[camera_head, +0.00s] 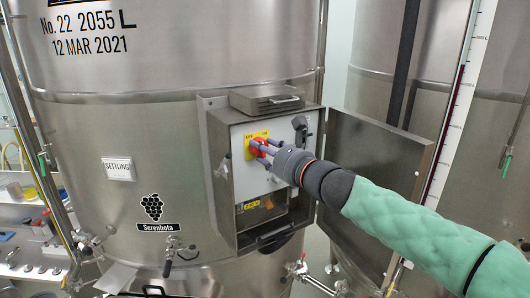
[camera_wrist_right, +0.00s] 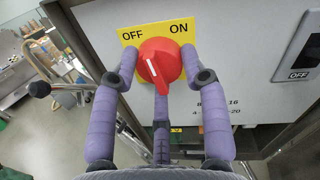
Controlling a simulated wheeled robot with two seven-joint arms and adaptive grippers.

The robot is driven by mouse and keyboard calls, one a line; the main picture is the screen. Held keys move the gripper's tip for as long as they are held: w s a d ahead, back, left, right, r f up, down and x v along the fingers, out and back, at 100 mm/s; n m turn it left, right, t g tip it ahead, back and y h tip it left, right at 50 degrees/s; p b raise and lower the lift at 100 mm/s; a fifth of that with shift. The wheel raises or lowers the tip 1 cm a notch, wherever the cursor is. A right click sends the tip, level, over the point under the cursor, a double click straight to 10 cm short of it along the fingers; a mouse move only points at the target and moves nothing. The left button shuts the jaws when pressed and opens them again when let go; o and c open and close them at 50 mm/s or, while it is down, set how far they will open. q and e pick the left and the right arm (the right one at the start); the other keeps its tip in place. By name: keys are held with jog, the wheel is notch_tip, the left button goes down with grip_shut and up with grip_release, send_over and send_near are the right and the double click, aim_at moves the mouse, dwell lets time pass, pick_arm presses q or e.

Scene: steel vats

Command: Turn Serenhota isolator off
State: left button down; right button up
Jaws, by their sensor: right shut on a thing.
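The isolator is a red rotary knob (camera_head: 260,147) on a yellow plate, on the white panel inside the open steel box (camera_head: 222,185) on the Serenhota vat (camera_head: 120,120). In the right wrist view the knob (camera_wrist_right: 166,60) sits below the yellow label (camera_wrist_right: 157,31), with OFF at left and ON at right. Its white line leans to the upper left, toward the OFF side. My right gripper (camera_head: 264,153) is shut on the knob, with purple fingers at both sides and one below. My left gripper is in neither view.
The box door (camera_head: 372,165) stands open to the right, close to my right arm. A grey switch (camera_wrist_right: 299,58) marked OFF is right of the knob. A Serenhota grape label (camera_head: 157,227) is on the vat. A second vat (camera_head: 385,75) stands behind at right.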

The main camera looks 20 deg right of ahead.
jog(key=shift+n+h, duration=0.4)
jog(key=shift+n, duration=3.1)
jog(key=shift+g, duration=0.3)
jog(key=o, duration=1.1)
jog(key=shift+w, duration=0.1)
jog(key=shift+o, duration=0.2)
jog(key=shift+r, duration=0.1)
jog(key=f+v, duration=0.1)
jog(key=v, duration=1.1)
jog(key=shift+r, duration=0.4)
